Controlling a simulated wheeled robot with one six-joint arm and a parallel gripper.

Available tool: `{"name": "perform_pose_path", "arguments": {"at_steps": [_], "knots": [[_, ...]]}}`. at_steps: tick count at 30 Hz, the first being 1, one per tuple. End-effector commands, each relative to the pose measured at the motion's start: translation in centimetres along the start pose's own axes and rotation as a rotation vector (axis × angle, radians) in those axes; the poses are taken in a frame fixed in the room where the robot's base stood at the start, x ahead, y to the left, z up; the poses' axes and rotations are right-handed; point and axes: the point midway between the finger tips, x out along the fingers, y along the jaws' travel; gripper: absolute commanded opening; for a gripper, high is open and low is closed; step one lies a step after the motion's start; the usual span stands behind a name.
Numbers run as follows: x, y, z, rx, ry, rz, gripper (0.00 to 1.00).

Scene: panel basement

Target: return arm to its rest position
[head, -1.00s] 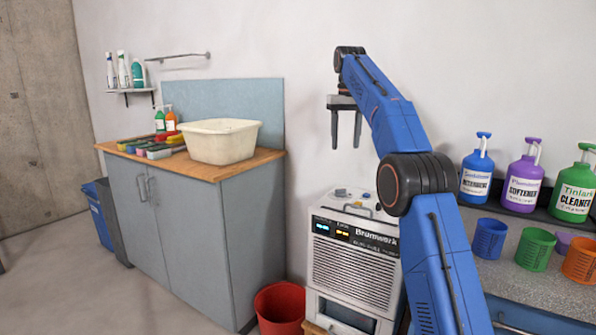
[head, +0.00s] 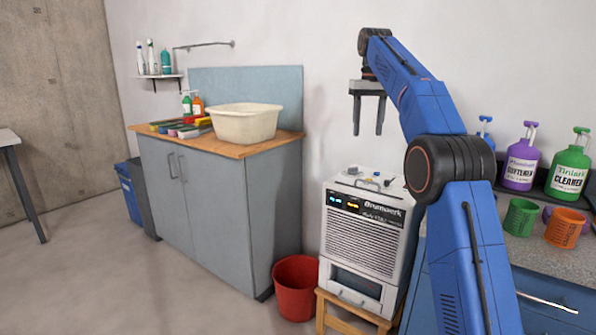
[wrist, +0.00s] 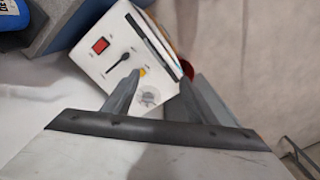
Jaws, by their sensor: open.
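My gripper (head: 368,128) hangs from my raised blue arm in the head view, fingers pointing down and apart with nothing between them. It is in the air above the white Brumwerk machine (head: 362,240), clear of its top. In the wrist view my two fingers (wrist: 168,98) show spread apart. Beyond them is the white top panel of the machine (wrist: 118,62), with a red switch, a dark lever and a yellow button. My arm hides part of the counter on the right.
The machine stands on a wooden stool (head: 345,312) beside a red bucket (head: 296,286). A grey cabinet (head: 215,205) carries a cream basin (head: 246,122) at left. A purple bottle (head: 519,165), green bottle (head: 569,170) and cups stand on the right counter. Floor at left is open.

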Motion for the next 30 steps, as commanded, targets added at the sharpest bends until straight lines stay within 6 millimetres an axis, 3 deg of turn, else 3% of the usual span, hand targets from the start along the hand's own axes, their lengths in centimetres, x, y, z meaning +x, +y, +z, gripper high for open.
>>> {"name": "perform_pose_path", "arguments": {"at_steps": [8,14,22,30], "knots": [[-1.2,0.2,2.4,0.009,0.022,0.002,0.52],[-2.1,0.4,5.7,0.020,0.051,0.004,0.52],[-2.5,0.6,12.2,0.039,0.101,0.008,0.52],[-1.1,0.5,19.3,0.057,0.151,0.012,0.52]]}}
